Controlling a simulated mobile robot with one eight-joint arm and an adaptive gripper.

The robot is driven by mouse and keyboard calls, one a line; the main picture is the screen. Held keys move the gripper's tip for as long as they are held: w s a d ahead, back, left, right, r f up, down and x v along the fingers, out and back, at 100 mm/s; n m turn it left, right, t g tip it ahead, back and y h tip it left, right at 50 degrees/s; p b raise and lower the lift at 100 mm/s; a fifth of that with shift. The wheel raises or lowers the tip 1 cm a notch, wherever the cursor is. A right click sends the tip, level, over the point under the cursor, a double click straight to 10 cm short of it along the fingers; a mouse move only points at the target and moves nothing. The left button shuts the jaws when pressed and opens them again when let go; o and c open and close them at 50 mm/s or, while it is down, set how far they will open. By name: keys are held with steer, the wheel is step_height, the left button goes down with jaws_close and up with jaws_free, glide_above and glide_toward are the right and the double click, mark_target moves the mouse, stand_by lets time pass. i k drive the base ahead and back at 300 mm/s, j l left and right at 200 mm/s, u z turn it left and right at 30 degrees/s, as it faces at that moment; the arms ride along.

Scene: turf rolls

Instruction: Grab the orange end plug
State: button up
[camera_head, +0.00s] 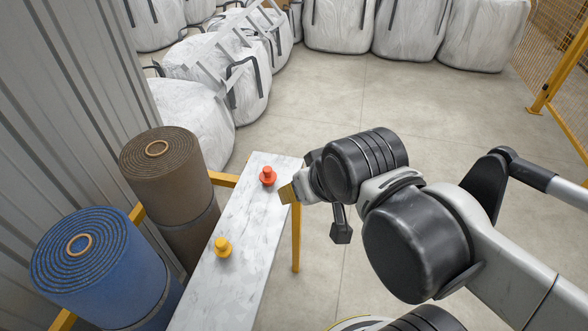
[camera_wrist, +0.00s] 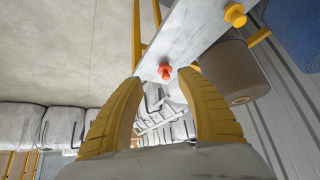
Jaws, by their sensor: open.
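The orange end plug (camera_head: 267,176) stands upright on the far end of a narrow grey-white bench (camera_head: 236,290). In the wrist view the orange plug (camera_wrist: 165,71) shows beyond my fingertips, between them and near the bench's edge. My gripper (camera_head: 287,193) is just right of the plug in the head view, apart from it. In the wrist view my gripper (camera_wrist: 162,83) has its two yellow fingers spread wide with nothing between them.
A yellow plug (camera_head: 222,247) stands nearer on the same bench. A brown roll (camera_head: 165,175) and a blue roll (camera_head: 100,262) stand left of the bench, by a corrugated wall (camera_head: 60,130). White bulk bags (camera_head: 335,25) line the back. The floor (camera_head: 400,105) right of the bench is clear.

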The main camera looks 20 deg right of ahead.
mark_target(267, 175)
steer(key=k+j, duration=0.1)
steer(key=k, duration=1)
steer(key=j+z, duration=0.05)
